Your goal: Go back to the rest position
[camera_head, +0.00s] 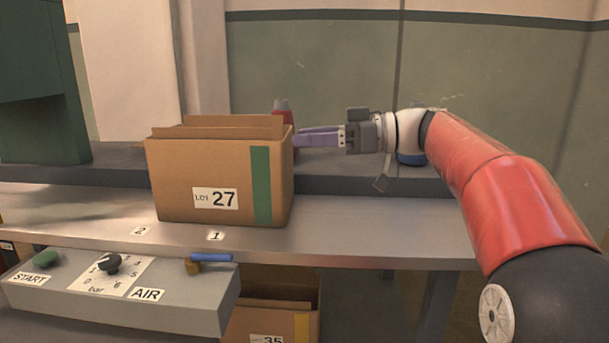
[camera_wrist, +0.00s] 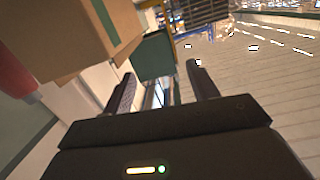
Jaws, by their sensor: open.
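My gripper (camera_head: 318,137) is stretched out leftward in the head view, its purple fingers close to the right side of an open cardboard box (camera_head: 172,185) marked LOT 27. I cannot tell whether the fingertips touch the box or lie behind its edge. In the wrist view my gripper (camera_wrist: 160,82) is open, with its two fingers apart and nothing between them. The box (camera_wrist: 60,32) fills the upper left of that view.
The box stands on a grey metal bench (camera_head: 370,235). A control panel (camera_head: 180,305) with a green START button, a dial and a blue-handled AIR valve (camera_head: 208,259) sits in front. Another box (camera_head: 270,315) is below. A red object (camera_head: 283,106) stands behind.

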